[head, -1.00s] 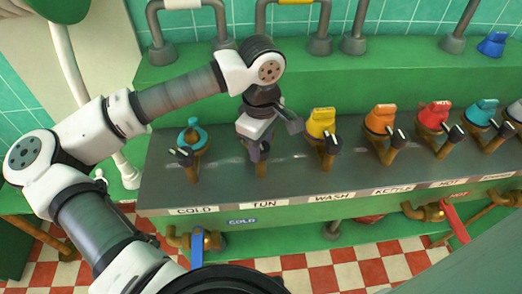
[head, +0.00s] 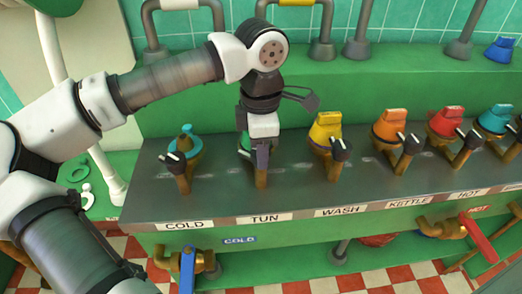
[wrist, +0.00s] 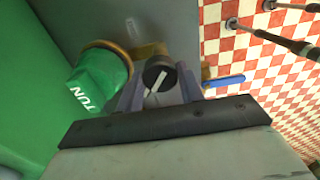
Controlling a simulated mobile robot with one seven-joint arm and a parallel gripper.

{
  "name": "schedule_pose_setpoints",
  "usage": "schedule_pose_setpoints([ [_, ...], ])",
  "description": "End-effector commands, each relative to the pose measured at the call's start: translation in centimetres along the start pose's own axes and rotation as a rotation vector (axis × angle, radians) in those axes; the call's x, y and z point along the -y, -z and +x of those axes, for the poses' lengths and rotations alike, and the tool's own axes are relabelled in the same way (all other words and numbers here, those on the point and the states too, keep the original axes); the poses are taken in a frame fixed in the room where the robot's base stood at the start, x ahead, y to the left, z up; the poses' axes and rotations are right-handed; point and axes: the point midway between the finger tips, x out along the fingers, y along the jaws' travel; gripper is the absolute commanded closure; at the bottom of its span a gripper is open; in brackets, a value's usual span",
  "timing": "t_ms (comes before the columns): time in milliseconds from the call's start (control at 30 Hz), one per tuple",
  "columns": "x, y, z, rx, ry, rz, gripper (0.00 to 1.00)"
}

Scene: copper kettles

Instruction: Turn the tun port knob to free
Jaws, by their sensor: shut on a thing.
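The TUN port shows in the wrist view as a green cap marked TUN (wrist: 104,76) on a brass fitting, with a black knob (wrist: 158,73) with a white pointer line beside it. My gripper (wrist: 160,92) is shut on this black knob, one finger on each side. In the head view my gripper (head: 261,158) reaches down over the TUN station, behind the TUN label (head: 265,218). It hides the knob and much of the green cap (head: 244,145) there.
The COLD port (head: 185,143) with teal cap stands to the left, the WASH port (head: 326,128) with yellow cap close to the right. Orange, red and teal ports follow along the grey panel. Pipes (head: 323,35) rise behind. A blue lever (head: 187,270) hangs below the panel.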

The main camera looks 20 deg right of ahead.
Motion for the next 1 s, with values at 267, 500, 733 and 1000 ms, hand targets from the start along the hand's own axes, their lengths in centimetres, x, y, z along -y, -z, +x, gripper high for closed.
schedule_pose_setpoints([
  [267,-0.02,0.01,-0.08,0.001,-0.001,-0.016,0.85],
  [500,-0.03,0.01,-0.08,0.001,-0.001,-0.015,0.59],
  [733,-0.02,0.01,-0.04,0.000,0.000,-0.014,0.41],
  [1000,-0.05,0.01,-0.50,-0.001,-0.002,-0.014,0.41],
])
